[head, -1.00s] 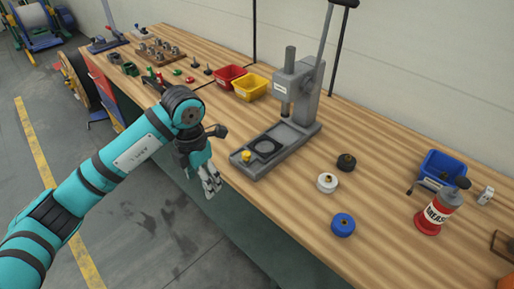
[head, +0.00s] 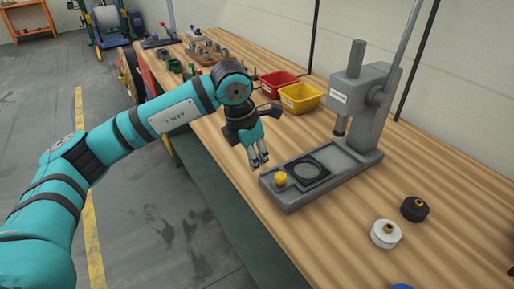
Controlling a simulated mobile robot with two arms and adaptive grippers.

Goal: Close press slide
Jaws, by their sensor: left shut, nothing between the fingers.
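The grey arbor press (head: 362,100) stands on the wooden bench, with its upright ram above a long flat base. The press slide (head: 312,169), a dark plate with a round ring, sits on the front part of the base, out from under the ram. A yellow knob (head: 280,178) is at the slide's front left end. My left gripper (head: 259,163) is shut and empty, pointing down just left of the knob and a little above it, apparently apart from it. My right gripper is not in view.
A white round part (head: 385,234) and a black round part (head: 414,209) lie on the bench right of the press. A yellow bin (head: 301,97) and a red bin (head: 279,84) stand behind my gripper. The bench's front edge runs below the press base.

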